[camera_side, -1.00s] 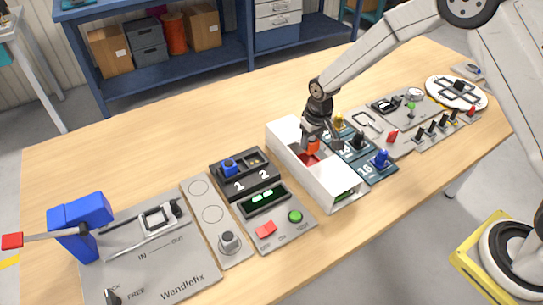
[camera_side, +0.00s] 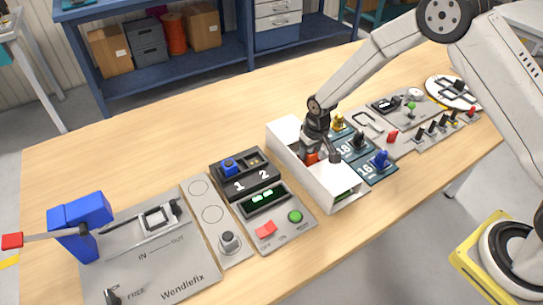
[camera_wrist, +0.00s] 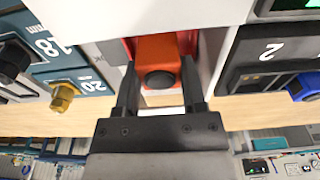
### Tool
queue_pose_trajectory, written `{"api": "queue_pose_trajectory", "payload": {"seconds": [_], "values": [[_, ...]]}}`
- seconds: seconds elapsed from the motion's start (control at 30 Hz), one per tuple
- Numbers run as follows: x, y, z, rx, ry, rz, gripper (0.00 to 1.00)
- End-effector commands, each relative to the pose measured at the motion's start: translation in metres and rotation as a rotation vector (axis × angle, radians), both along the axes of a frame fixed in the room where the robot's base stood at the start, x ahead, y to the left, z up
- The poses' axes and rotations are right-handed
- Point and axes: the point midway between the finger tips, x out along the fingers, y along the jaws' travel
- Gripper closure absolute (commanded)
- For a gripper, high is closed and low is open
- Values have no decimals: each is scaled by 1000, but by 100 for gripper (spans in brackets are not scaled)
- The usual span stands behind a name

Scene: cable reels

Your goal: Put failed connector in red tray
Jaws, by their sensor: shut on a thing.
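My gripper (camera_side: 319,151) is shut on an orange connector (camera_wrist: 160,56) with a dark round knob. The fingers lie on either side of it in the wrist view. The connector also shows as a small orange patch in the side view (camera_side: 311,158), low at the white box. The red tray (camera_wrist: 189,41) shows as a red surface behind and beside the connector, inside the white box (camera_side: 285,133). My gripper hides most of the red tray in the side view. I cannot tell whether the connector touches the tray floor.
The white box's walls stand close around my gripper. A green section (camera_side: 344,195) shows at its near end. To its right are teal holders with a yellow (camera_side: 338,122), a black (camera_side: 359,141) and a blue connector (camera_side: 380,160). A tester panel (camera_side: 265,205) stands to the left.

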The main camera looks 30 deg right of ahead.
Motion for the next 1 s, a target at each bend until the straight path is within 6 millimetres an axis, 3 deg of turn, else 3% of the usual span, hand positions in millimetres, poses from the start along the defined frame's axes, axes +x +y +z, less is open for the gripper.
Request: {"api": "queue_pose_trajectory", "payload": {"seconds": [0.77,0.8,0.9,1.0], "values": [[0,0,-23,0,0,0,100],[0,0,-23,0,-1,0,41],[0,0,-22,0,-1,0,10],[0,0,-22,0,0,0,7]]}}
